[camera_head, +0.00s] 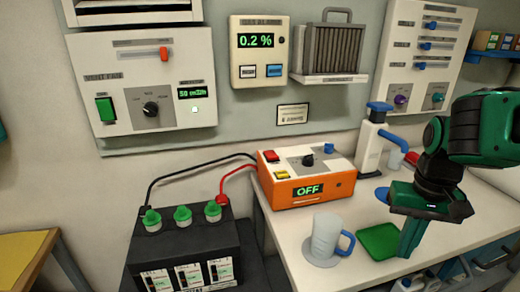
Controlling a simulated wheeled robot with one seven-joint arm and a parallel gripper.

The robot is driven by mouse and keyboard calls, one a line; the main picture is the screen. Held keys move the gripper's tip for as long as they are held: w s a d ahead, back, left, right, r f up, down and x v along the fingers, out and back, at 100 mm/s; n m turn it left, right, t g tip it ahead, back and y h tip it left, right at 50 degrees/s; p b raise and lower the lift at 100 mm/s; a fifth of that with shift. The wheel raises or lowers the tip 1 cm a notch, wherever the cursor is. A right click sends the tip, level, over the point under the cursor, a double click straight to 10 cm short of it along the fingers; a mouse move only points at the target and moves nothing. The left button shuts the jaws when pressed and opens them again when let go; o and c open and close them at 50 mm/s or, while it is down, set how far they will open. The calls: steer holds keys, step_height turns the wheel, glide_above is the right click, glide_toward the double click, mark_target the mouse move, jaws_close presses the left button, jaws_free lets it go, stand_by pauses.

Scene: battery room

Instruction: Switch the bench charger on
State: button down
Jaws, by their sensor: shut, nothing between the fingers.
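The bench charger (310,176) is an orange box with a pale sloped top, standing on the white bench. Its front display (308,190) reads OFF in green. On its top are a red button (271,156), a yellow button (283,175), a black knob (308,160) and a blue knob (329,148). A red and a black cable run from its left side to a black battery (185,245) with green caps. My gripper (408,248) is shut and empty, pointing down at the right, beside a green tray and well apart from the charger.
A clear jug with a blue handle (326,240) stands in front of the charger. A green tray (379,241) lies beside my gripper. A white dispenser bottle (371,142) stands behind. Wall panels (145,75) with switches hang above the bench.

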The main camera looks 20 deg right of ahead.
steer(key=w+a+r+n+t+h, duration=0.1)
steer(key=w+a+r+n+t, duration=0.1)
steer(key=w+r, duration=0.5)
steer(key=w+a+r+n+t+h, duration=0.1)
steer(key=w+a+r+t, duration=0.1)
steer(key=w, duration=0.9)
steer(key=w+a+r+n+t+y, duration=0.1)
steer(key=w+a+r+t, duration=0.1)
steer(key=w+a+r, duration=0.2)
steer(key=w+a+r+n+t, duration=0.1)
steer(key=w+a+r, duration=0.3)
steer(key=w+a, duration=0.5)
steer(key=shift+w+a+r+n+t+y, duration=0.3)
steer(key=shift+w+n+t+y, duration=0.1)
steer(key=shift+w+n, duration=0.25)
steer(key=shift+s, duration=0.1)
